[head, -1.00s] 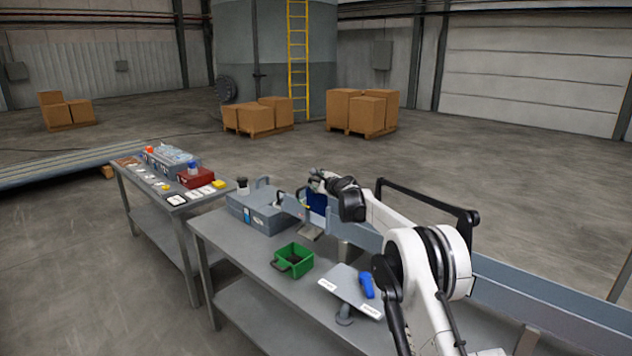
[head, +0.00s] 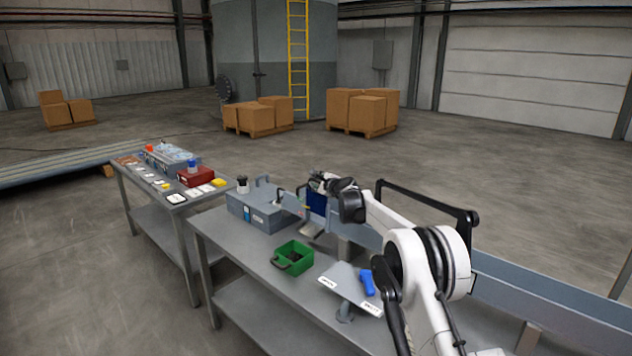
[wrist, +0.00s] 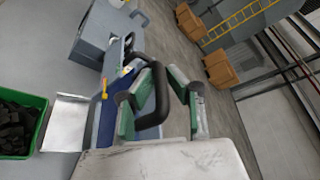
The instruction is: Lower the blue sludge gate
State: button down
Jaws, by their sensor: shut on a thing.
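The blue sludge gate (head: 316,203) is a dark blue plate standing upright across the grey channel at the back edge of the bench. In the wrist view its blue face (wrist: 107,125) shows beside my left finger. A thick black loop handle (wrist: 157,118) shows between my fingers. My gripper (head: 321,182), with green pads in the wrist view (wrist: 163,75), is shut on this handle. In the head view my wrist covers the handle and part of the gate, so the gate's lower edge cannot be seen clearly.
A green bin (head: 293,258) with dark lumps sits on the bench in front. A grey box (head: 262,212) stands left of the gate. A tilted plate (head: 345,287) with a blue tool (head: 367,283) is at right. A black frame (head: 425,197) rises behind my arm.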

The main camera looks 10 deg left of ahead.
aim_at(318, 195)
notch_tip(318, 195, down, 6)
jog(key=b, duration=0.3)
jog(key=c, duration=1.7)
grip_release()
jog(key=shift+s+d+r, duration=0.1)
jog(key=shift+s+d+r, duration=0.1)
jog(key=shift+s, duration=0.05)
jog(key=v, duration=1.1)
jog(key=shift+s+d, duration=0.15)
jog(key=shift+s, duration=0.05)
